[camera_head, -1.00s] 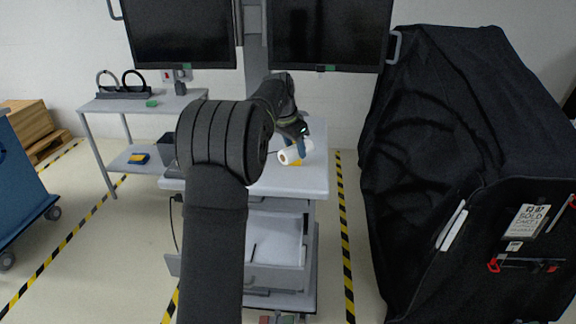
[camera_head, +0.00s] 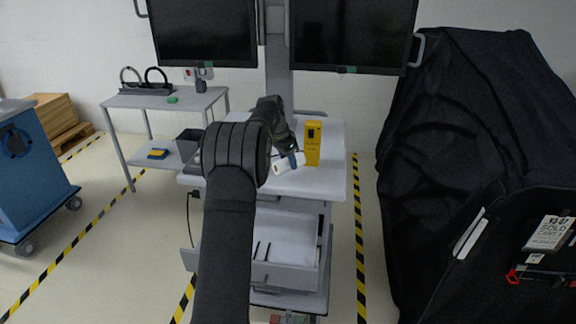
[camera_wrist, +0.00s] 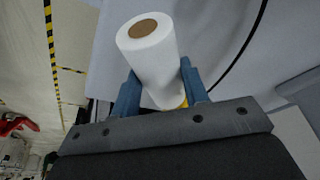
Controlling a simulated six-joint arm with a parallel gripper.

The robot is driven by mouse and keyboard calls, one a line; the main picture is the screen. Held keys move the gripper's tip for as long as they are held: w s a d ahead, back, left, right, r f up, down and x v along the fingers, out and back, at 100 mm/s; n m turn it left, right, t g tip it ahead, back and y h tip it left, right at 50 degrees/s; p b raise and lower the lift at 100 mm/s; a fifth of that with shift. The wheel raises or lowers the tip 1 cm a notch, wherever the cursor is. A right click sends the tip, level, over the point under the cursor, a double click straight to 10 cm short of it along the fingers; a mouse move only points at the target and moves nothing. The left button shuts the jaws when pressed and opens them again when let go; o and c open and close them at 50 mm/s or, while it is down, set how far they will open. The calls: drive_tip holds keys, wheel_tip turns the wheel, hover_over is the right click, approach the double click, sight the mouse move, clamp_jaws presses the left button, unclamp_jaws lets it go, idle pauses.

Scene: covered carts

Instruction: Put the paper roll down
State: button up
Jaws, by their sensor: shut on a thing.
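The white paper roll (camera_head: 288,163) shows in the head view over the grey cart top (camera_head: 325,186), left of a yellow box. In the wrist view the roll (camera_wrist: 151,50) has its brown core end facing the camera. My gripper (camera_head: 296,160) is shut on the roll. In the wrist view its two blue fingers (camera_wrist: 160,92) press on both sides of it. I cannot tell whether the roll touches the cart top.
The yellow box (camera_head: 313,144) stands upright on the cart top, close to the roll. Two dark monitors (camera_head: 352,35) hang behind. A black covered cart (camera_head: 470,150) stands at the right. A side table (camera_head: 150,100) stands at the left.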

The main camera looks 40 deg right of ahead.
drive_tip(key=shift+f, duration=1.15)
drive_tip(key=shift+f, duration=0.15)
drive_tip(key=o, duration=1.1)
drive_tip(key=shift+c, duration=0.2)
drive_tip(key=v, duration=1.2)
